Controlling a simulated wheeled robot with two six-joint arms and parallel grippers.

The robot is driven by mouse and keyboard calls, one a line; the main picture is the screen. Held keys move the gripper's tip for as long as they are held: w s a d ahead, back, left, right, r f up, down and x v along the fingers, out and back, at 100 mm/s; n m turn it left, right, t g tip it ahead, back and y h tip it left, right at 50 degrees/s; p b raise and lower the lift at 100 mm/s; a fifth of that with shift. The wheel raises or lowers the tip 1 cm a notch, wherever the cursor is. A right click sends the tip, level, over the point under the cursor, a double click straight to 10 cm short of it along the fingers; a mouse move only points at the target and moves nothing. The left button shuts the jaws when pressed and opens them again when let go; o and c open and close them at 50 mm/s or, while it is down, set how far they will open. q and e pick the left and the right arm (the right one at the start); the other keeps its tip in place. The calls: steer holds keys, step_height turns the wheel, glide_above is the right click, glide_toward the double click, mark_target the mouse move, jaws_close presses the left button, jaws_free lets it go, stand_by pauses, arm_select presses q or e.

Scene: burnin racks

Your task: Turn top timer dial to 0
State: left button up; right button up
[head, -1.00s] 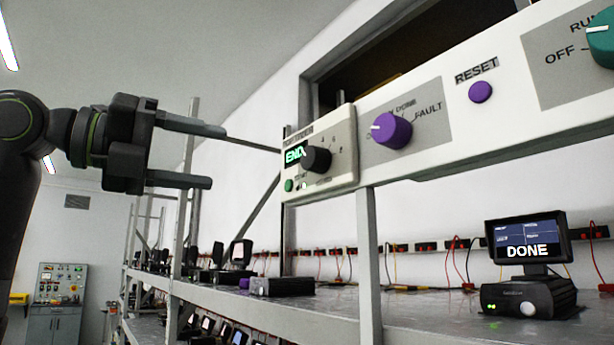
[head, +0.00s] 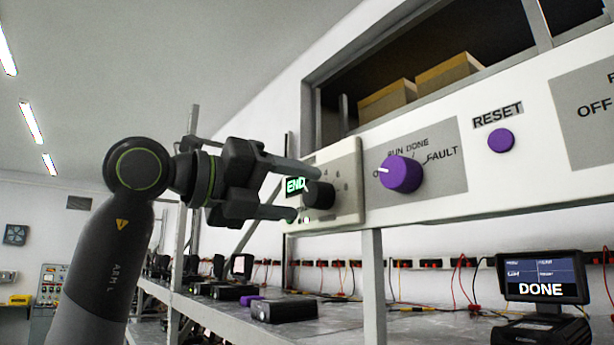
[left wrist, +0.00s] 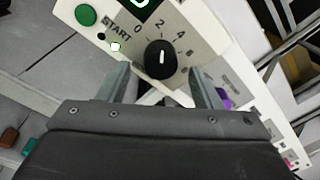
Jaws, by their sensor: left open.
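The top timer box (head: 346,185) is a white panel with a black dial (head: 319,195), a green "END" display (head: 295,186) and a START button. In the left wrist view the black dial (left wrist: 160,60) has a white pointer mark aimed roughly up, between 2 and 4 as far as I can tell. The 0 is at its upper left. My left gripper (head: 306,193) is open, with one finger above and one below the dial in the head view. In the left wrist view the gripper (left wrist: 160,76) has its fingertips either side of the dial, apparently not touching it. My right gripper is not in view.
To the right on the rail are a purple selector knob (head: 401,174) and a purple RESET button (head: 501,140). Below, a shelf (head: 340,327) carries several black devices and a monitor (head: 541,277) reading DONE. A grey post (head: 372,280) stands under the rail.

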mark_target(309, 196)
arm_select(q)
steer(key=shift+p+x, duration=0.45)
steer(key=shift+x, duration=1.05)
steer(key=shift+c, duration=0.2)
steer(key=c, duration=1)
